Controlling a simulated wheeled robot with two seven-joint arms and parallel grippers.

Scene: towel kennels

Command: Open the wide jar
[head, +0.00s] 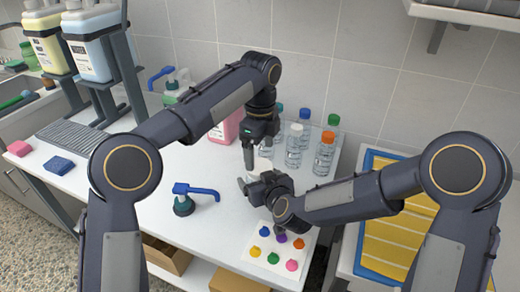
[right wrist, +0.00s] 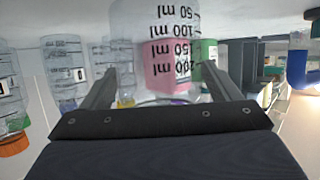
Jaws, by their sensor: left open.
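The wide jar (head: 264,166) stands on the white counter, mostly hidden behind my grippers in the head view. In the right wrist view the clear jar (right wrist: 165,40) with ml marks appears upside down. My left gripper (head: 261,150) points down over the jar, open, with one finger to each side. My right gripper (head: 244,184) reaches the jar low from the front. In the right wrist view its fingers (right wrist: 160,68) are apart with the jar between their tips. Whether they touch the jar is unclear. The jar's lid is hidden.
Clear bottles with coloured caps (head: 294,145) stand close behind and right of the jar. A pink jug (head: 228,127) is behind. A card with several coloured caps (head: 257,267) is in front. A blue tray (head: 367,162) is at right.

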